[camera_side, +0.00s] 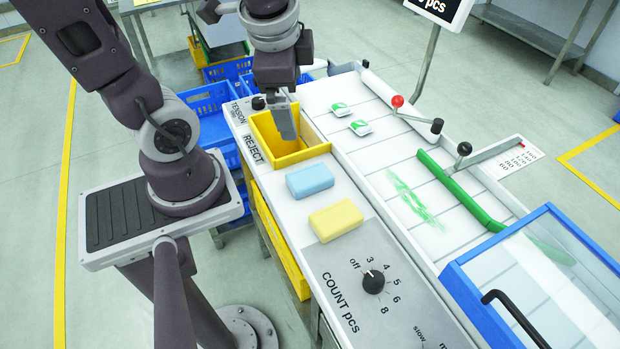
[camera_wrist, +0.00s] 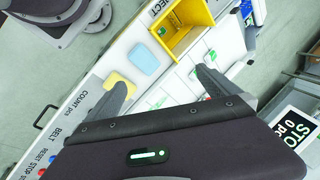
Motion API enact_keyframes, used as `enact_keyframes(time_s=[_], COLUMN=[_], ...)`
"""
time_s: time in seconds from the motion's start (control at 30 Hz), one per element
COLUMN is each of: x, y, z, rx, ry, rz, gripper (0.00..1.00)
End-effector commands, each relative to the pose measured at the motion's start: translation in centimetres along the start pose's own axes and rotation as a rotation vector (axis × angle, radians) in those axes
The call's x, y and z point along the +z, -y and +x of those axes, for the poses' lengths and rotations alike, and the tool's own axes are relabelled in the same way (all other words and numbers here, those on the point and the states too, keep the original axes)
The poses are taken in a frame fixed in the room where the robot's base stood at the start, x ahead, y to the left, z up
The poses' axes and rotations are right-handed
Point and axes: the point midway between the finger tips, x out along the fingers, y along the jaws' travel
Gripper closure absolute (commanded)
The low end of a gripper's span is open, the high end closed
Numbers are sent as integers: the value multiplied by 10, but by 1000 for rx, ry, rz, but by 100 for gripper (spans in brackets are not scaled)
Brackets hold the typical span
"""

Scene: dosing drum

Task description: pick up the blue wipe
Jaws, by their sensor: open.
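The blue wipe (camera_side: 310,181) is a light-blue rounded block lying flat on the white ledge, between the yellow reject bin and a yellow wipe (camera_side: 336,220). In the wrist view the blue wipe (camera_wrist: 146,60) lies beyond my fingertips, with the yellow wipe (camera_wrist: 119,82) to its left, near the left finger. My gripper (camera_side: 286,122) appears in front of the bin's opening in the side view; its height there is hard to tell. In the wrist view my gripper (camera_wrist: 161,82) is open, its fingers wide apart with nothing between them.
The yellow reject bin (camera_side: 292,158) is sunk in the ledge beside the blue wipe. The white belt (camera_side: 385,150) carries two green-marked packs (camera_side: 340,109). A red-knobbed lever (camera_side: 410,112), a green bar (camera_side: 462,190), a black count knob (camera_side: 373,281) and a blue-framed clear cover (camera_side: 540,280) stand nearby.

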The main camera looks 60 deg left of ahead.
Motion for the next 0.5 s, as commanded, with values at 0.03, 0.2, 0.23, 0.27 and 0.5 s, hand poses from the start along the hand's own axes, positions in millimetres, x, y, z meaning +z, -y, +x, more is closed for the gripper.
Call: enact_keyframes(time_s=[0.03,0.2,0.23,0.27,0.5], x=[0,-8,-10,-12,-21], y=[6,2,-2,-5,-24], z=[27,103,112,120,151], rx=[36,227,258,284,358], ry=[76,70,43,12,-124], rz=[167,728,799,860,1059], gripper=[0,0,0,0,0])
